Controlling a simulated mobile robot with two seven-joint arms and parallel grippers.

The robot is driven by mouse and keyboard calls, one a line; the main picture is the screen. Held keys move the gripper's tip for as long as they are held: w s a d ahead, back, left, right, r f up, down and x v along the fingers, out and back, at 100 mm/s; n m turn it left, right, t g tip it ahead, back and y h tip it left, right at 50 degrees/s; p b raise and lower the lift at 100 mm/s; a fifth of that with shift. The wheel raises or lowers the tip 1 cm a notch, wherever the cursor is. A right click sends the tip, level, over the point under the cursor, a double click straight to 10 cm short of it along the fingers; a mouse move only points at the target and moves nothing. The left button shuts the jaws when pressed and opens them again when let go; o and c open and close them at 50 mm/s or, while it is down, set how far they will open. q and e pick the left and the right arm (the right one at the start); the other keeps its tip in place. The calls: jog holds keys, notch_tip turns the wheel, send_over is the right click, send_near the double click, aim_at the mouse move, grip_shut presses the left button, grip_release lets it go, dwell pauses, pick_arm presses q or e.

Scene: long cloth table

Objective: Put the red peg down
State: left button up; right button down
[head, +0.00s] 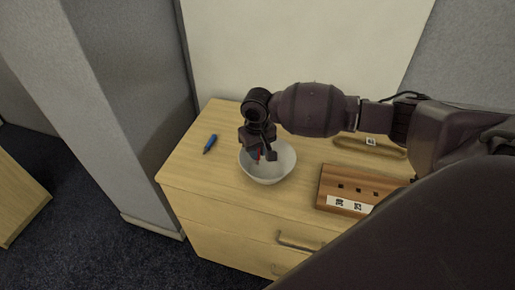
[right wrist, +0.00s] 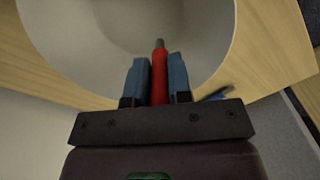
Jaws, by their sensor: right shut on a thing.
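My right gripper (head: 260,154) is over the white bowl (head: 270,177) on the wooden cabinet top. In the right wrist view its two blue-grey fingers (right wrist: 157,82) are shut on the red peg (right wrist: 159,70), which points out past the fingertips toward the inside of the bowl. The bowl fills the upper part of the right wrist view (right wrist: 95,45). In the head view only a small bit of red (head: 259,154) shows between the fingers. I cannot tell whether the peg touches the bowl. My left gripper is not in view.
A blue pen-like object (head: 210,143) lies left of the bowl. A wooden block with several square holes and printed labels (head: 347,187) lies to the right. A tan tray-like piece (head: 370,147) lies behind it, partly under my arm. Free tabletop surrounds the blue object.

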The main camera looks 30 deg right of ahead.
jog(key=c, duration=1.1)
grip_release()
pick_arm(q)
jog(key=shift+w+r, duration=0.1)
pick_arm(e)
jog(key=shift+o, duration=0.3)
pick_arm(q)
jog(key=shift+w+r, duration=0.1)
pick_arm(e)
jog(key=shift+r, duration=0.1)
jog(key=shift+r, duration=0.3)
notch_tip(320, 180, up, 6)
jog(key=shift+r+p, duration=0.15)
jog(key=shift+p, duration=0.3)
pick_arm(q)
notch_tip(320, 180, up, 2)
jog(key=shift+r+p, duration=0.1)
jog(key=shift+p, duration=0.35)
pick_arm(e)
notch_tip(320, 180, up, 6)
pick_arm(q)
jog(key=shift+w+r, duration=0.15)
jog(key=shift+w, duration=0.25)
